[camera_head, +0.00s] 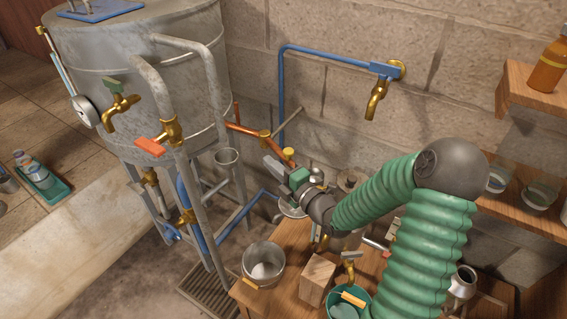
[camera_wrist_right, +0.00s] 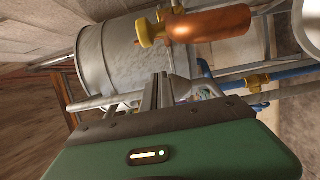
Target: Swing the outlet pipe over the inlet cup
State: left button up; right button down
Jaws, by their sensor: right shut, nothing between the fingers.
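The copper outlet pipe (camera_head: 248,130) has brass fittings and runs right from near the tank toward my right gripper. In the right wrist view a thick copper pipe (camera_wrist_right: 210,22) with a brass fitting passes close above the fingers. The inlet cup (camera_head: 227,157), a grey funnel-like cup on a thin upright pipe, stands below and left of the outlet pipe's right end. That end is not over the cup. My right gripper (camera_head: 271,166) is shut and empty, just below the copper pipe and right of the cup; its fingers (camera_wrist_right: 158,90) also show in the wrist view. My left gripper is out of view.
The large metal tank (camera_head: 140,70) with brass taps and grey pipes fills the left. A blue wall pipe (camera_head: 283,95) ends at a brass tap. Below my arm, a wooden bench (camera_head: 245,295) holds a metal pot (camera_head: 263,264) and a wooden block (camera_head: 317,279).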

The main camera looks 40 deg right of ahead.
aim_at(284, 160)
jog(key=d, duration=0.4)
jog(key=shift+s, duration=0.35)
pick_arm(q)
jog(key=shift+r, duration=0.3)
pick_arm(e)
jog(key=shift+w+a, duration=0.1)
